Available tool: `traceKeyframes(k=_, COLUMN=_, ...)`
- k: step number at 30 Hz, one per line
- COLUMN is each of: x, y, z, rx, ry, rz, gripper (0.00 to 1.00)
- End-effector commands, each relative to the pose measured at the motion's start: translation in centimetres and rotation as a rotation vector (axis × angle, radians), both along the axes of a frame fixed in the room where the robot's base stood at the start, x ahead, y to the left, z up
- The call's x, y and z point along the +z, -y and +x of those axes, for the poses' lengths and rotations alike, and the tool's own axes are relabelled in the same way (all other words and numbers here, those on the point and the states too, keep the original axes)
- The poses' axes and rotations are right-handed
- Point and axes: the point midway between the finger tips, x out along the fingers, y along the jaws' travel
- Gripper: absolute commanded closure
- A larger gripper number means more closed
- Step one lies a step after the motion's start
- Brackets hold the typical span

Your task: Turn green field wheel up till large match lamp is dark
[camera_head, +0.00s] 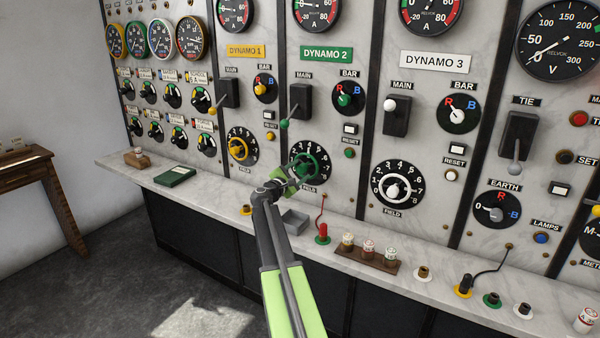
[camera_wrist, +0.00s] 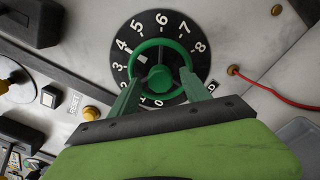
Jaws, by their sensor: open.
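The green field wheel (camera_head: 325,163) sits on a black numbered dial on the Dynamo 2 panel, partly hidden by my gripper in the head view. In the wrist view the green wheel (camera_wrist: 160,78) shows a ring and a round hub. A small white mark lies on its left, roughly toward 3 and 4. My gripper (camera_head: 291,176) is at the wheel. In the wrist view its two green fingers (camera_wrist: 163,76) are apart, reaching to the ring on either side of the hub; I cannot tell whether they touch. I cannot make out a large match lamp.
The yellow field wheel (camera_head: 238,149) is to the left and the white one (camera_head: 393,190) to the right. A grey tray (camera_head: 295,222), a red plug (camera_head: 322,236) with its cord and a rack (camera_head: 366,259) stand on the marble ledge. A red cord (camera_wrist: 275,91) runs right of the dial.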

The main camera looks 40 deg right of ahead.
Motion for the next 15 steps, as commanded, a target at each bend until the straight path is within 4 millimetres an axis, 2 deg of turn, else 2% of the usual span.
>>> traceKeyframes(k=9, x=0.00, y=0.46, z=0.07, rx=0.000, ry=0.000, rz=0.000, gripper=0.45)
traceKeyframes(k=15, x=0.00, y=0.47, z=0.03, rx=-0.001, ry=0.000, rz=0.000, gripper=0.70)
